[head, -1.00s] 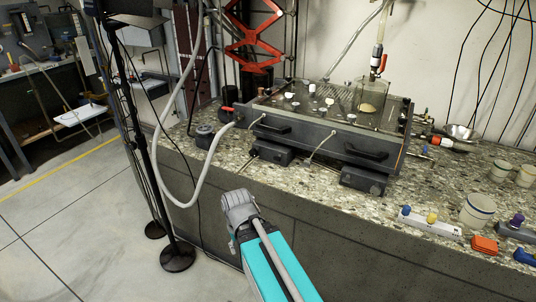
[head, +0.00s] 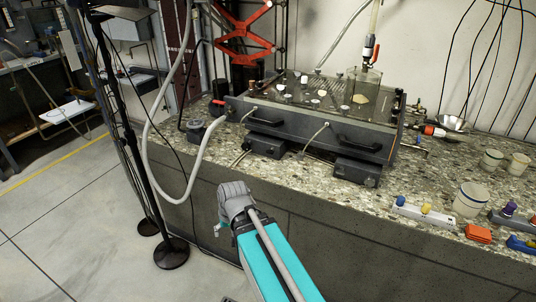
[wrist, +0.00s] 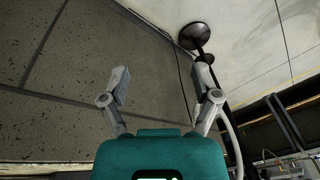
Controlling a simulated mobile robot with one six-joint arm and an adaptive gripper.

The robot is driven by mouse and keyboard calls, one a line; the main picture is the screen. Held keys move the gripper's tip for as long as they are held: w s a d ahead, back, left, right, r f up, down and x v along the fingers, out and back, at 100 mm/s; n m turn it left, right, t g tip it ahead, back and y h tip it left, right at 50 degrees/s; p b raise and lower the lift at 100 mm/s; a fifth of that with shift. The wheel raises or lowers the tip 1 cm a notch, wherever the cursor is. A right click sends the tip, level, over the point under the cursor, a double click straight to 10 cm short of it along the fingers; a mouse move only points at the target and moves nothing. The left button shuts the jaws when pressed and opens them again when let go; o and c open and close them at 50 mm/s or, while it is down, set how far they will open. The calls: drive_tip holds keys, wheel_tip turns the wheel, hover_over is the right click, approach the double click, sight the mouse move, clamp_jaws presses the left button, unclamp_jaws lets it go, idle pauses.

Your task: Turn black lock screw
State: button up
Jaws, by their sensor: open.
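The seepage tank (head: 310,122), a long dark grey box with black handles, sits on the speckled counter in the head view. Small dark fittings show at its right end, and a black round knob-like part (head: 195,129) stands on the counter to its left. I cannot tell which part is the black lock screw. My gripper (wrist: 162,78) is open and empty in the wrist view, its two grey fingers spread wide over the floor and counter front. In the head view my arm ends before the counter front, below and apart from the tank; the fingers are mostly hidden there.
A black stand (head: 171,252) is on the floor at left, with a grey hose (head: 148,155) looping beside it. A white cup (head: 470,199), an orange block (head: 478,233) and a white strip with knobs (head: 425,215) lie on the counter at right. The counter's front edge lies beyond my arm.

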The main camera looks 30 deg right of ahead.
drive_tip(key=w+a+r+m+t+y+b, duration=0.1)
drive_tip(key=w+a+r+m+t+y, duration=0.1)
drive_tip(key=w+m+t, duration=0.3)
drive_tip(key=w+a+r+m+t+y+b, duration=0.1)
drive_tip(key=w+a+r+m+t+b, duration=0.15)
drive_tip(key=w, duration=0.45)
drive_tip(key=w+d+r+m+t+h+b, duration=0.1)
drive_tip(key=w+d+r+m+t+h, duration=0.15)
drive_tip(key=w+r+m+t, duration=0.6)
drive_tip(key=s+d+m+h+b, duration=0.25)
drive_tip(key=d+m+h, duration=0.6)
drive_tip(key=m, duration=0.65)
drive_tip(key=m+g+h+b, duration=0.2)
drive_tip(key=m+g+h, duration=0.5)
drive_tip(key=m, duration=0.7)
approach(270, 151)
drive_tip(key=v, duration=0.4)
drive_tip(key=shift+f, duration=0.25)
drive_tip(key=shift+w, duration=0.1)
drive_tip(key=x, duration=1.3)
drive_tip(key=shift+w+d+r, duration=0.15)
drive_tip(key=shift+d+r, duration=0.05)
drive_tip(key=shift+d, duration=0.15)
